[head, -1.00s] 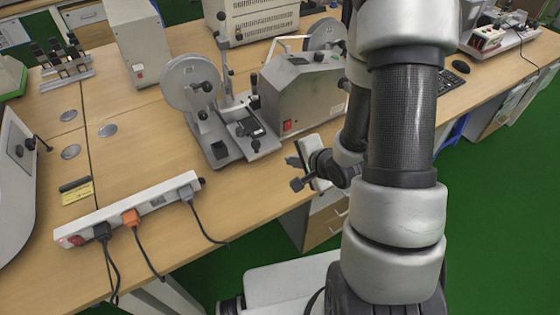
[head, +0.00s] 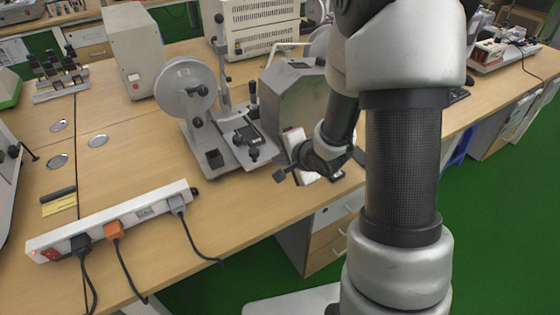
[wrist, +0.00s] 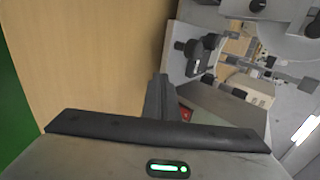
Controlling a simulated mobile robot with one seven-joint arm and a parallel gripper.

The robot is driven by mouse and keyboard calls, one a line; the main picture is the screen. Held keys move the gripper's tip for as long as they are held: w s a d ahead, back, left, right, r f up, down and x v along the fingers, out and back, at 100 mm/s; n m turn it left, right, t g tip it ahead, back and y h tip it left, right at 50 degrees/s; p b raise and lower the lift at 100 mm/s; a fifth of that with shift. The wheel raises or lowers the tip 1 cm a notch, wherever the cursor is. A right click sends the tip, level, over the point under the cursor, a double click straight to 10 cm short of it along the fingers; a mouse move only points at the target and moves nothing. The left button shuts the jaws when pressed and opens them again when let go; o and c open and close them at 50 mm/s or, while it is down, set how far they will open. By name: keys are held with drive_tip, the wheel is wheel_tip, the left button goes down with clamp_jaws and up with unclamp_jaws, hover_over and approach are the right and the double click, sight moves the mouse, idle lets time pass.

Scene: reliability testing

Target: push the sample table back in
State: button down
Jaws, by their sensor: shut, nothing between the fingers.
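A grey testing machine with a large upright disc (head: 183,88) stands on the wooden bench. Its low sample table (head: 246,135), with a dark fixture on top, sits on the base plate right of the disc. In the wrist view the dark fixture (wrist: 196,56) shows right of centre. My gripper (head: 281,166) is just right of and in front of the sample table, above the bench. Its fingers (wrist: 160,84) are together and empty. I cannot tell whether they touch the machine. My arm hides part of the grey housing behind.
A white power strip (head: 125,222) with several plugged cables lies at the front left. A grey sloped housing (head: 294,100) stands behind my gripper. A beige box (head: 140,55) and a vented cabinet (head: 262,25) stand farther back. Bare bench (head: 255,200) lies in front of the machine.

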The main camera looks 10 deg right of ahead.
sight(257, 137)
drive_tip(key=shift+w, duration=0.1)
drive_tip(key=w+a+p, duration=0.1)
drive_tip(key=w, duration=0.2)
drive_tip(key=w+a+p, duration=0.1)
drive_tip(key=w, duration=0.3)
drive_tip(key=w+a+p, duration=0.1)
drive_tip(key=w+p, duration=0.1)
drive_tip(key=w, duration=0.2)
drive_tip(key=shift+a, duration=0.3)
